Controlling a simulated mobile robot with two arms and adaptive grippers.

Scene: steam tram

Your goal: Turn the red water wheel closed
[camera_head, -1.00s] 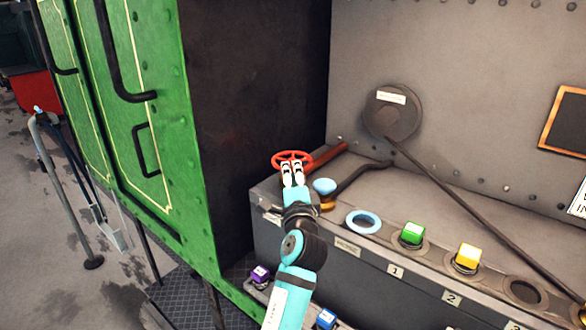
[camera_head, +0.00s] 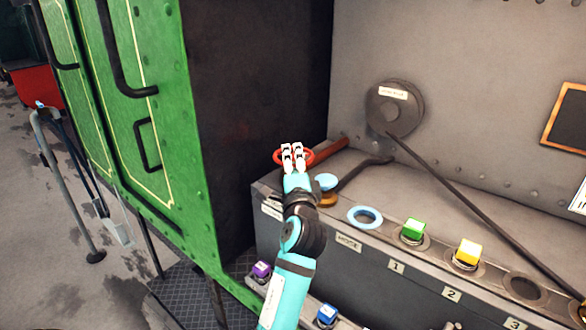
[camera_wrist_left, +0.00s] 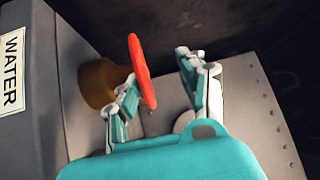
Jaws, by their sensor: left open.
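The red water wheel (camera_head: 309,157) is at the back left end of the grey console, mostly hidden behind my left gripper (camera_head: 292,150) in the head view. In the left wrist view the red wheel (camera_wrist_left: 141,70) is seen nearly edge-on, on a brown hub beside a WATER label (camera_wrist_left: 11,72). The open left gripper (camera_wrist_left: 160,88) has its left finger close to the wheel's rim; I cannot tell whether they touch. The right finger stands apart. The wheel's rim reaches partly into the space between the fingers. My right gripper is not in view.
A blue-topped knob (camera_head: 326,182) and a dark lever stand just right of the gripper. A blue ring (camera_head: 364,217), a green block (camera_head: 413,229) and a yellow block (camera_head: 467,252) sit along the console. The green cabin side (camera_head: 165,150) rises at left.

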